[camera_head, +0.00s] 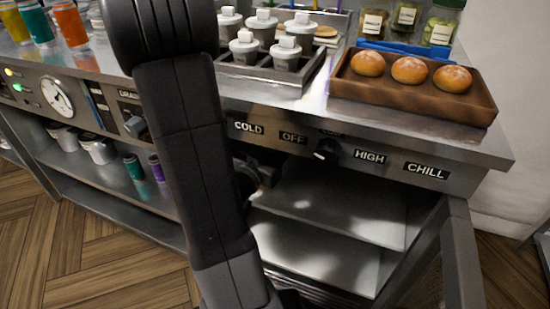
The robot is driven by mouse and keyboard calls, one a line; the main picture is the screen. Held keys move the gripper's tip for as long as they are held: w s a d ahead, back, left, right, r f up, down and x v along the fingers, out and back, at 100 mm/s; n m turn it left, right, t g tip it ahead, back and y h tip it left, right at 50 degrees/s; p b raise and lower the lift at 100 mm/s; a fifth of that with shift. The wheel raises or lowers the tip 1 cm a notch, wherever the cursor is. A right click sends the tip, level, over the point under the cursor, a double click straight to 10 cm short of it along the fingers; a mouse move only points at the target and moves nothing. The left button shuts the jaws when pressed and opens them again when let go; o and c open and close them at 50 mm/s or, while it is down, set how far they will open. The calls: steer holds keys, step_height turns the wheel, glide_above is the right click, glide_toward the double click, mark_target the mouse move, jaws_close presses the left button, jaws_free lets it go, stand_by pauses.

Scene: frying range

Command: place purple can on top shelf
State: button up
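A small purple can (156,167) stands upright on the under-counter shelf at the left, just left of my arm. A teal can (133,167) stands beside it. In the open bay right of my arm, an upper shelf board (350,212) lies above a lower board (325,258); both look empty where visible. My black arm crosses the middle of the view and hides part of the bay and shelf. A dark part of my arm shows behind it, near the bay's left side. I cannot make out the fingertips or whether they hold anything.
On the counter, an orange can (70,27) and other coloured cans stand at top left. A rack of white-lidded containers (268,70), a brown tray (400,98) of buns and several jars (405,20) stand right of my arm. Metal cups (100,150) share the left shelf.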

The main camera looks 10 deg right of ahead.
steer(key=shift+w+f+b, duration=0.2)
steer(key=shift+f+b, duration=0.1)
steer(key=shift+f, duration=0.6)
steer(key=shift+f, duration=0.2)
steer(key=o, duration=1.3)
steer(key=shift+c, duration=0.2)
steer(key=shift+r, duration=0.1)
steer(key=shift+r, duration=0.2)
steer(key=shift+s+a+f, duration=0.15)
steer(key=shift+s+a, duration=0.05)
steer(key=shift+s, duration=0.05)
steer(key=p+v, duration=0.1)
steer(key=v, duration=1)
steer(key=shift+s, duration=0.15)
